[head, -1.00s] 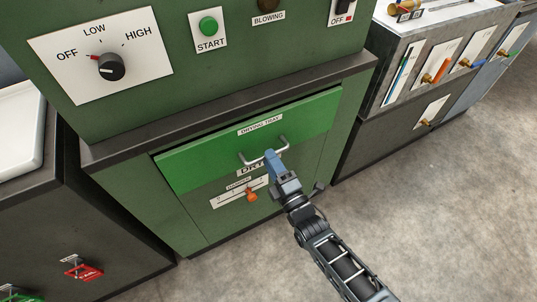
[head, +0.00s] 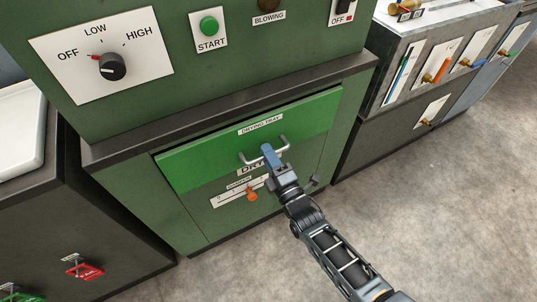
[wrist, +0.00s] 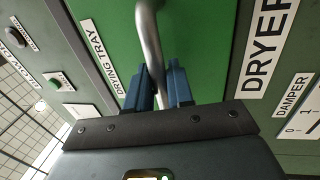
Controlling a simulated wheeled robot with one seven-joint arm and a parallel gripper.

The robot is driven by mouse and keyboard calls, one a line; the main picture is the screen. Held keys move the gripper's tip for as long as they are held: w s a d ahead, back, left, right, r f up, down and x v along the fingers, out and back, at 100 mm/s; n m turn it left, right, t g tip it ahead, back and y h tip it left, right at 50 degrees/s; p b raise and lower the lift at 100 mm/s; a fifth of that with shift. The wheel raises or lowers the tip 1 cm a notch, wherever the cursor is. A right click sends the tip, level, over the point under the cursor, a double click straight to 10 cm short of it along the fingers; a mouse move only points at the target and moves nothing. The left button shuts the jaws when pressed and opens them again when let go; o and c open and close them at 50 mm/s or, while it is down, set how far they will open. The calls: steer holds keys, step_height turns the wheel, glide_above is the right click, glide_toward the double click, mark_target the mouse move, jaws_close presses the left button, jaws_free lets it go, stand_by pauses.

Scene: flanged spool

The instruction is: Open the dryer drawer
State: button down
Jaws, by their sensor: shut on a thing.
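The dryer drawer (head: 215,150) is a bright green front labelled DRYING TRAY, low in the green dryer cabinet in the head view. A dark line runs along its top edge; whether it stands out from the cabinet I cannot tell. Its grey bar handle (head: 252,159) is also seen in the wrist view (wrist: 150,40), where it runs down between my blue fingers. My gripper (head: 268,150) is shut on the handle near its middle. The fingers hide part of the bar, and the wrist view (wrist: 165,85) shows them on either side of it.
A damper slider with an orange knob (head: 251,195) sits just below the drawer. A dark ledge (head: 230,112) overhangs above it. A dark cabinet (head: 85,225) stands at left and a grey cabinet (head: 400,125) at right. The concrete floor (head: 440,210) in front is clear.

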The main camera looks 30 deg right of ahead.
steer(key=shift+s, duration=0.1)
stand_by(0.3)
steer(key=s, duration=2.8)
steer(key=shift+s, duration=0.3)
steer(key=c, duration=1.2)
jaws_free()
steer(key=shift+o, duration=0.2)
steer(key=s+f+b, duration=0.1)
steer(key=s, duration=0.6)
steer(key=shift+s+f, duration=0.3)
steer(key=shift+s, duration=0.05)
steer(key=shift+r, duration=0.1)
